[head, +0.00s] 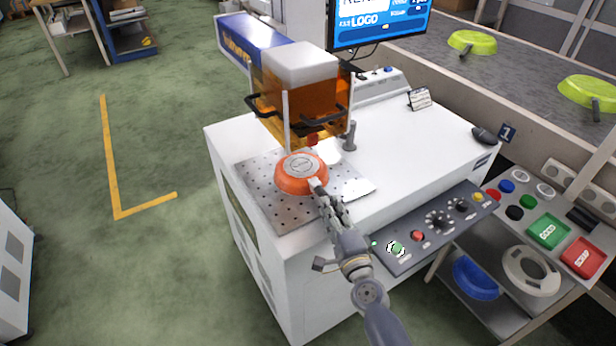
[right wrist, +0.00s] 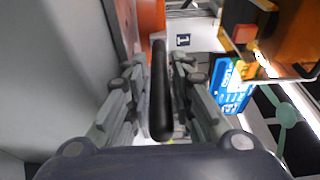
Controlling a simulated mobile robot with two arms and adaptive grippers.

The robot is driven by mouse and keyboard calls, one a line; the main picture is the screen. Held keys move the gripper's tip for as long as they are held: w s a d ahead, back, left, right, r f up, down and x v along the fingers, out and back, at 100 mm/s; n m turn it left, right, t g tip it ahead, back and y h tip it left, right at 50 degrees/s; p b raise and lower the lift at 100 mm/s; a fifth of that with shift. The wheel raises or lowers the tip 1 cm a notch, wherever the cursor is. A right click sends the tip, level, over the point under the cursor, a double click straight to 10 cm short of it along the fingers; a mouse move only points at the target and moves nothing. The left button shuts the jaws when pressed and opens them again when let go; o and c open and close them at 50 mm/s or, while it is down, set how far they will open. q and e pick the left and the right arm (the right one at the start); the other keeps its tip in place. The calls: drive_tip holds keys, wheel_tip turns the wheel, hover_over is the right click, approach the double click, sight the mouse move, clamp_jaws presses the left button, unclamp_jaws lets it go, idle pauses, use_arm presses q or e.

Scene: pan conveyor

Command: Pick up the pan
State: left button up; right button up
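The orange pan (head: 302,173) is upside down, its round grey base facing up, over the perforated plate (head: 262,192) of the white machine. I cannot tell whether it touches the plate. My right gripper (head: 322,196) is at the pan's handle on the near side. In the right wrist view, the black handle (right wrist: 161,95) runs between the fingers of this gripper (right wrist: 162,62). The fingers look closed in on both sides of it. Part of the orange pan body (right wrist: 151,14) shows beyond the fingertips. My left gripper is not in view.
The amber-covered marking head (head: 300,90) stands just behind the pan. A control panel (head: 432,226) with knobs lies right of my arm. Green pans (head: 472,42) sit on the conveyor (head: 520,75) at the back right. The machine's white top is mostly clear.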

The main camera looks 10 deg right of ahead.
clamp_jaws()
drive_tip(key=shift+r, duration=0.1)
